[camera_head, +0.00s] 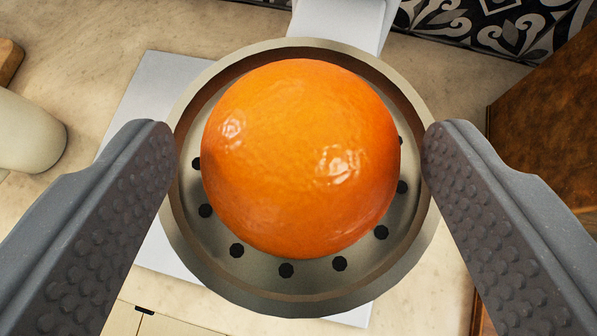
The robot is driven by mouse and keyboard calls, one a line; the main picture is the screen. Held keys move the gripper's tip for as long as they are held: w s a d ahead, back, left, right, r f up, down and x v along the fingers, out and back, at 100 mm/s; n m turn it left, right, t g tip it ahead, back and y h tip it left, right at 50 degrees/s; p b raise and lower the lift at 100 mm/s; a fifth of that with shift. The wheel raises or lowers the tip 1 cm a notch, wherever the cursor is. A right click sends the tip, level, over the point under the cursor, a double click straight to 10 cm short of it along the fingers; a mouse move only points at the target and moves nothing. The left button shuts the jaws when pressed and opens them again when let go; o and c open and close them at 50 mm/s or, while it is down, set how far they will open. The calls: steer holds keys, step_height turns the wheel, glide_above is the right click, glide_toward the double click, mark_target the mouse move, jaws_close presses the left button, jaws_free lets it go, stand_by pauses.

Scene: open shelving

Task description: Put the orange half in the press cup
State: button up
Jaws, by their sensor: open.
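The orange half (300,155) shows its rounded peel side up, in the middle of the head camera view. It appears to lie inside the press cup (290,300), a round grey metal bowl with a ring of dark holes in its floor. The cut face is hidden underneath. My gripper (297,150) is open, with one studded grey finger on each side of the cup. The fingertips are near the cup's rim and clear of the orange. Whether they touch the rim I cannot tell.
A grey-white press base (165,85) lies under the cup on a pale counter (75,50). A press upright (343,18) rises behind the cup. A cream rounded object (28,135) stands at left, a brown wooden item (550,120) at right. Patterned tiles (490,28) line the back.

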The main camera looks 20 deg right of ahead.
steer(key=b+v, duration=0.2)
steer(key=v, duration=0.9)
steer(key=w+a+r+n+t, duration=0.15)
steer(key=a+r, duration=0.25)
steer(key=r, duration=0.5)
steer(key=w+a+r, duration=0.2)
steer(key=a+r, duration=0.3)
steer(key=r, duration=0.4)
steer(key=w+a+r, duration=0.2)
steer(key=a+r, duration=0.2)
steer(key=r, duration=0.4)
steer(key=s+a+r+n+t+y, duration=0.1)
steer(key=s+a+r, duration=0.4)
steer(key=a+r, duration=0.5)
steer(key=s+a+r+n+t+y, duration=0.1)
steer(key=s+a+r, duration=0.4)
steer(key=a+r, duration=0.6)
step_height(320, 180, up, 2)
steer(key=shift+s+a+r+t+y, duration=0.2)
steer(key=shift+a+r+t+y, duration=0.05)
steer(key=shift+t+y, duration=0.45)
